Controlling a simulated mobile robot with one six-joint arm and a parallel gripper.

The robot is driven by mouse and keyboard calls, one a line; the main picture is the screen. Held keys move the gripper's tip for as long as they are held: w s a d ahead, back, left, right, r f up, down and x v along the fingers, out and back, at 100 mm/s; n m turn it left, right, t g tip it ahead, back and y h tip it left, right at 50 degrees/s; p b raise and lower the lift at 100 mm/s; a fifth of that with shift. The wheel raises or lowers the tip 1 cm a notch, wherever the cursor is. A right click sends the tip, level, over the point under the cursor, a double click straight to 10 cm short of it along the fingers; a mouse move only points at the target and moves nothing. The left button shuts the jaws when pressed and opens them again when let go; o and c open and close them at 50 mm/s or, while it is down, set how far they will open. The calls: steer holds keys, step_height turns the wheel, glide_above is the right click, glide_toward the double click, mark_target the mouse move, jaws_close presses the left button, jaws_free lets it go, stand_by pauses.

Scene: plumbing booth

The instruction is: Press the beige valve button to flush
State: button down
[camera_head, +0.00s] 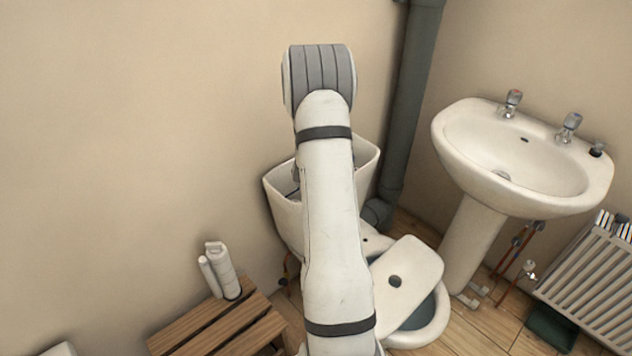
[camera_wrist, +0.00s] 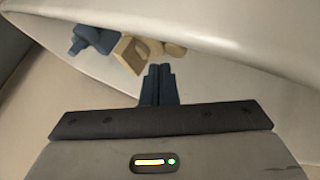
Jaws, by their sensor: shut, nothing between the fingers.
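The open toilet cistern (camera_head: 285,215) stands against the wall in the head view. My arm crosses in front of it and hides most of its inside and my gripper. In the wrist view, the cistern's pale wall (camera_wrist: 215,25) runs across the top. Inside the cistern are a beige block (camera_wrist: 130,54), which looks like the valve button, smaller beige parts (camera_wrist: 172,49) and dark blue parts (camera_wrist: 97,40). My gripper (camera_wrist: 159,70) is shut and empty. Its tips appear just below and right of the beige block; I cannot tell whether they touch.
A white slab (camera_head: 420,262) with a round hole lies across the toilet bowl (camera_head: 432,318). A grey pipe (camera_head: 408,110) rises behind the cistern on the right. A washbasin (camera_head: 470,150) and radiator (camera_head: 590,275) stand right. A wooden slatted stand (camera_head: 215,325) holds white cylinders (camera_head: 222,270).

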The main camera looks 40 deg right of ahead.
steer(key=shift+r+p, duration=2.25)
steer(key=shift+r, duration=0.3)
steer(key=shift+f, duration=0.1)
steer(key=s+a+r+y+p, duration=0.1)
steer(key=s+a+r+y, duration=0.15)
steer(key=a+r, duration=0.75)
steer(key=s+a+r+y+p, duration=0.1)
steer(key=s+a+r+y, duration=0.15)
steer(key=a+r, duration=0.7)
steer(key=s+a+r+g, duration=0.2)
steer(key=s+a, duration=0.5)
steer(key=s, duration=0.4)
steer(key=s+a+r+g+y, duration=0.1)
steer(key=s+a+r, duration=0.3)
steer(key=s+a, duration=0.4)
steer(key=s+g+p, duration=0.1)
steer(key=s, duration=0.2)
